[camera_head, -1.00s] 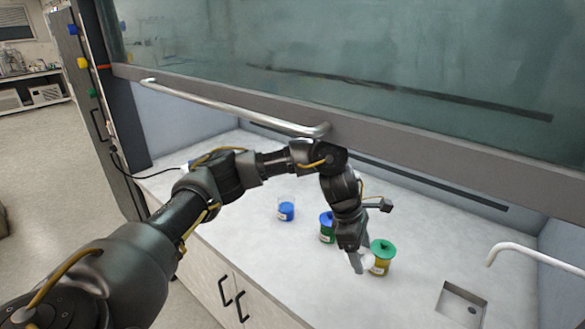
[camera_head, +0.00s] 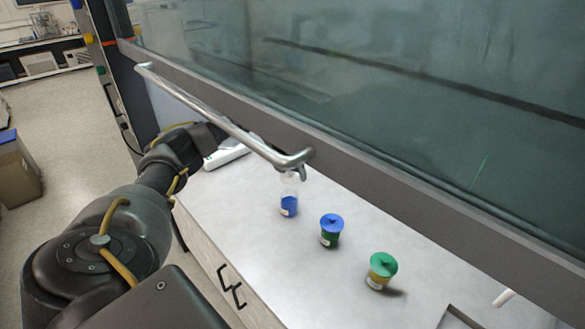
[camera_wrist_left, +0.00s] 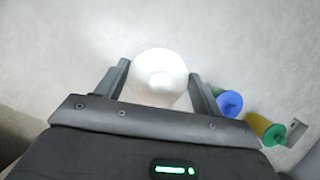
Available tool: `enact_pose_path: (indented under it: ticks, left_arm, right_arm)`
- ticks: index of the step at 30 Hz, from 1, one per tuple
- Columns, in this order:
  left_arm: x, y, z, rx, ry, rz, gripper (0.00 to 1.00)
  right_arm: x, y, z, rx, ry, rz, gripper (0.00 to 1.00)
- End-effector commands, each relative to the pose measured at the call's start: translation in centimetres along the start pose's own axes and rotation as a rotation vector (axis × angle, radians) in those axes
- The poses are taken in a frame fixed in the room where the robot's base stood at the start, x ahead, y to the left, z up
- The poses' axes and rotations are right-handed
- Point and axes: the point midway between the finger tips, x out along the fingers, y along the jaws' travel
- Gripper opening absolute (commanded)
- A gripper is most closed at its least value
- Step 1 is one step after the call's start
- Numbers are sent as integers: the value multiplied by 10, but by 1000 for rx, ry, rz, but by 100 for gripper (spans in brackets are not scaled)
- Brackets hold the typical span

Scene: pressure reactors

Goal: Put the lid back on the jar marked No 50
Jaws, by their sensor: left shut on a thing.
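My left gripper (camera_wrist_left: 159,70) is shut on a round white lid (camera_wrist_left: 160,82), one finger on each side. In the head view the hood handle hides most of the gripper. A pale shape, probably the lid (camera_head: 290,177), shows at the top of a clear jar with blue contents (camera_head: 289,206). I cannot tell whether the lid touches the jar; in the wrist view the lid hides what is below. The jar's label is too small to read. My right gripper is out of view.
A blue-lidded jar (camera_head: 331,230) and a green-lidded jar (camera_head: 382,270) stand to the right on the white worktop (camera_head: 270,255). The metal handle (camera_head: 215,115) and raised glass sash (camera_head: 400,90) hang above.

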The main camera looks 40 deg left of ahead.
Motion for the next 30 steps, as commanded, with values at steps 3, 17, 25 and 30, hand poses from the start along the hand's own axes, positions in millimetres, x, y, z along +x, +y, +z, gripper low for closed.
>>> enact_pose_path:
  ticks: [3,17,25,30]
  left_arm:
    - [0,6,-4,-8,1,4,46]
    - [26,6,-15,-6,1,2,46]
    - [49,5,-24,-4,2,2,46]
    - [57,5,-27,-3,1,2,46]
  right_arm:
    - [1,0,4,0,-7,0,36]
    - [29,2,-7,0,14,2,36]
    - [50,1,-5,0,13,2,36]
    - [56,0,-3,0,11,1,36]
